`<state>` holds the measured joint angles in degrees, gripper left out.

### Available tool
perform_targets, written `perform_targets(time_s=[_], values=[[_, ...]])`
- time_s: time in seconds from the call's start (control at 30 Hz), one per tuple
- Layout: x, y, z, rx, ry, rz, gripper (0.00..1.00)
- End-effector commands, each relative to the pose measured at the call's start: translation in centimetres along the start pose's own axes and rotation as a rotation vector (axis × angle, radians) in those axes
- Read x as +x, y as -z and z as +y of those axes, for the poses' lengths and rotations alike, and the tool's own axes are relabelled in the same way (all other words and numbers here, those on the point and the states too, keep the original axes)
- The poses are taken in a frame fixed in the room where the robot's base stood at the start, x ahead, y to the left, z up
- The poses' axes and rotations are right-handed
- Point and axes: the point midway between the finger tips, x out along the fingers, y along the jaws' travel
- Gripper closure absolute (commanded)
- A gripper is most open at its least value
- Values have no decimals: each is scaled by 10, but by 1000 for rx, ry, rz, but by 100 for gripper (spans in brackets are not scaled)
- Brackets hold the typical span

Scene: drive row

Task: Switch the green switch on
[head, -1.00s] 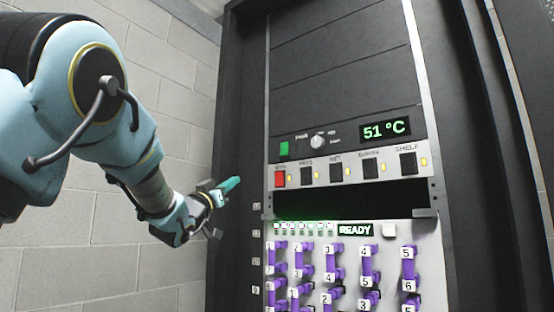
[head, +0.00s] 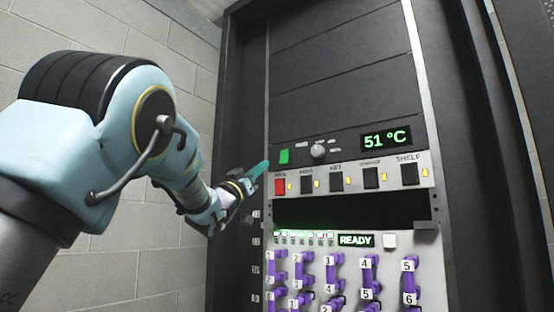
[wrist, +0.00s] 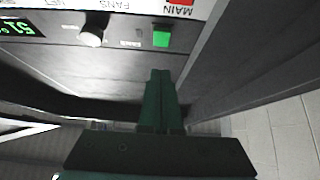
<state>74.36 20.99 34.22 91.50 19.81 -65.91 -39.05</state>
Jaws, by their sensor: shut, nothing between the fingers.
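The green switch (head: 284,156) is a small square on the dark panel at the upper left of the rack front, just above the red MAIN switch (head: 280,187). In the wrist view the green switch (wrist: 161,37) is near the top middle, with the red switch (wrist: 181,2) partly cut off above it. My gripper (head: 266,163) has green fingers, shut and empty. Its tips are just left of the green switch in the head view. In the wrist view my gripper (wrist: 160,72) points at the switch, with a visible gap between them. Whether the switch is on cannot be told.
A grey knob (head: 318,151) and a 51 °C display (head: 386,140) are right of the green switch. Several black switches with amber lights line the strip below. A dark open slot (head: 350,211) and purple-handled levers lie lower. A block wall (head: 130,240) stands left.

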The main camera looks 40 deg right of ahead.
Motion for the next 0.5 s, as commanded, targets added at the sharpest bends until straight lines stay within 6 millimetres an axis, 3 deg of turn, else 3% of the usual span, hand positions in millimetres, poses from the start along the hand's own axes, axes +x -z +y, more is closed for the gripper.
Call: perform_targets(time_s=[0.03, 0.23, 0.5], values=[[15, 3, 1, 2, -3, -2, 100], [56, 3, 2, 1, -4, -2, 100], [75, -22, 0, 1, -1, -2, 100]])
